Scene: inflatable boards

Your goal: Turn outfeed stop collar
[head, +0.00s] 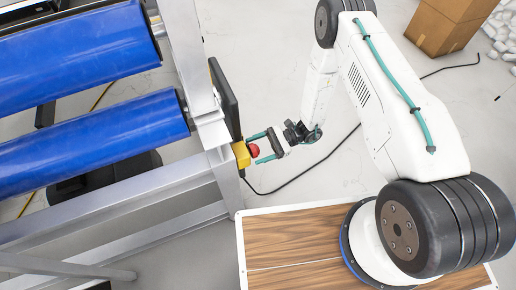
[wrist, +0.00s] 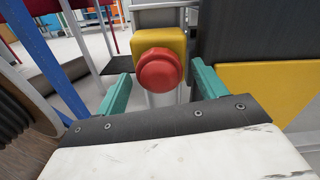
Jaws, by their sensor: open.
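The outfeed stop shows as a red round button with a collar (wrist: 158,70) on a yellow box (wrist: 172,42). In the head view the red button (head: 253,150) faces right from its yellow box (head: 241,154) on the metal frame. My gripper (head: 258,148) is open, with its teal fingers pointing at the button from the right. In the wrist view the button sits between the two fingers, with a gap on each side. I cannot tell how far the fingertips reach past its face. The back of the collar is hidden behind the button.
Blue rollers (head: 85,145) on a grey metal frame (head: 222,168) fill the left. A dark panel (head: 225,98) stands right beside the yellow box. A black cable (head: 305,172) runs over the floor. A cardboard box (head: 447,24) stands at the upper right.

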